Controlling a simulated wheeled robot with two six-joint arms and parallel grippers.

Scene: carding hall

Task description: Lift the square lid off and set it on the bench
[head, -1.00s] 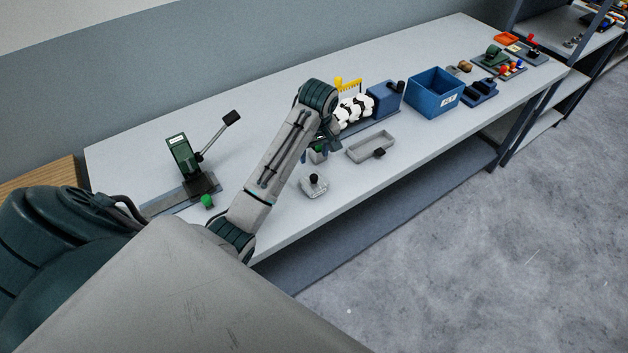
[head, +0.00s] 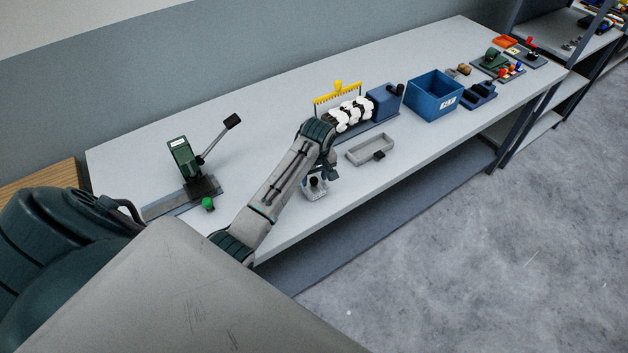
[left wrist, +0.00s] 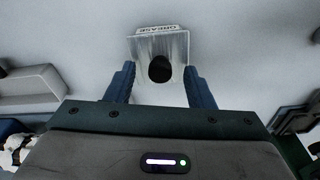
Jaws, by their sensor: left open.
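The square lid (left wrist: 143,52) is a pale grey square with a round black knob (left wrist: 160,68) in its middle. It sits on a small container marked GREASE (left wrist: 160,29). In the head view the container (head: 313,193) stands near the bench's front edge, partly hidden by my gripper. My left gripper (head: 325,173) is open just above and behind it. In the left wrist view its two blue fingers (left wrist: 160,86) stand either side of the knob, with nothing between them gripped. My right gripper does not show.
The bench (head: 270,130) has a shallow grey tray (head: 371,150) right of the container. A blue machine with white rolls (head: 352,113) and a blue bin (head: 434,95) stand farther right. A green lever press (head: 183,158) and green knob (head: 208,204) are left. Bare bench lies between.

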